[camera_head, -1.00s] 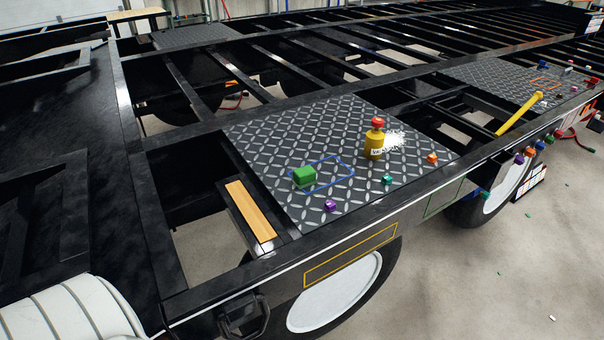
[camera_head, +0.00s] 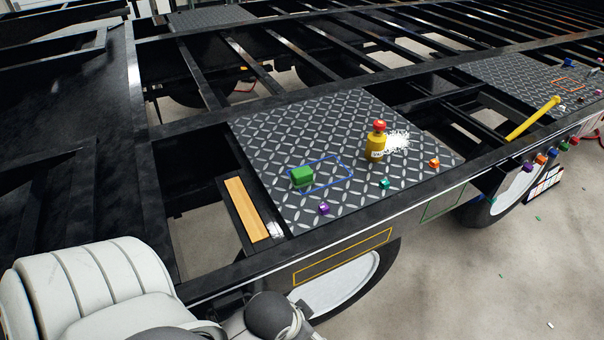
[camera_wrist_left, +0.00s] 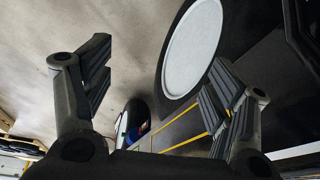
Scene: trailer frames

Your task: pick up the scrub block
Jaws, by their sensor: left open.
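The scrub block, seemingly the green block (camera_head: 302,177), lies on the dark diamond-plate panel (camera_head: 270,130), at the left end of a blue outlined rectangle. My left gripper (camera_wrist_left: 160,85) is open in the left wrist view, with nothing between its fingers. A wheel, the floor and a yellow outline show beyond the fingers there; the block is not seen in that view. In the head view my left arm comes in at the lower left, below and in front of the panel, and its fingers are not seen. My right gripper is not in view.
A yellow bottle with a red top (camera_head: 376,145) stands beside white powder (camera_head: 397,141) on the panel. Small purple (camera_head: 323,208), teal (camera_head: 384,183) and orange (camera_head: 433,162) cubes lie near its front edge. Left of the panel is a wooden strip (camera_head: 246,209) and open frame gaps.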

